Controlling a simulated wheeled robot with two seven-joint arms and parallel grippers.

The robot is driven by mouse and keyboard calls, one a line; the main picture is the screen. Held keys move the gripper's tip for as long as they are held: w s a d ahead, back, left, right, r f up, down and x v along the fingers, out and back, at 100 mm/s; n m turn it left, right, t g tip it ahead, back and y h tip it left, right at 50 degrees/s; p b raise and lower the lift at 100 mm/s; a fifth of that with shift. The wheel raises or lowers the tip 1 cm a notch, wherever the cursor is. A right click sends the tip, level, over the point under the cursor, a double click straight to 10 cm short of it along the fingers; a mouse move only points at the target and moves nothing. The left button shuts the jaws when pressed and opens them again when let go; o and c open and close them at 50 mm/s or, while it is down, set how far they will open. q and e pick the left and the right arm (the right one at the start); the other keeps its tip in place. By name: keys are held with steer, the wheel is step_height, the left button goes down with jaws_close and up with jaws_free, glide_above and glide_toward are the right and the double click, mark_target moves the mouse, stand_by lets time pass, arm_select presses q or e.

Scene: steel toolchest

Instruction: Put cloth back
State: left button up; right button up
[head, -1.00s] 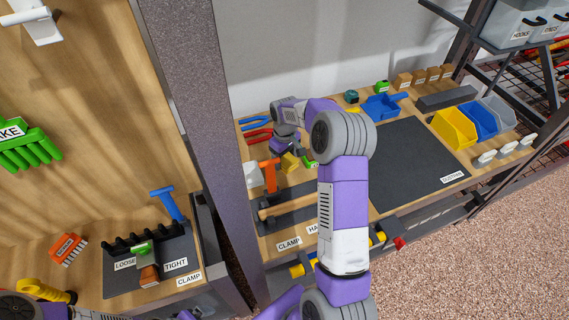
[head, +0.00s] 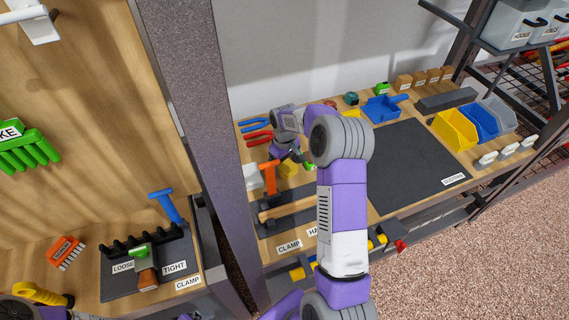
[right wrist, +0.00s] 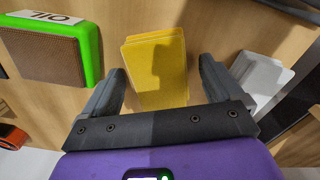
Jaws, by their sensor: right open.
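The cloth is a yellow folded stack (right wrist: 157,72) lying on the wooden bench in the right wrist view. In the head view the cloth (head: 289,169) shows as a small yellow patch among the tools, partly behind my right gripper (head: 287,157). In the right wrist view the jaws of my right gripper (right wrist: 163,78) are open, one finger on each side of the cloth, with gaps between. My left gripper is out of view.
A green sponge-like block labelled OIL (right wrist: 55,50) lies left of the cloth in the wrist view, and a white object (right wrist: 262,75) lies right. An orange-handled tool (head: 270,176) and a hammer (head: 287,207) are close by. A dark mat (head: 408,165) is bare.

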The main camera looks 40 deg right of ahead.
mark_target(285, 164)
step_height(285, 164, up, 12)
steer(key=p, duration=0.3)
steer(key=shift+p, duration=0.3)
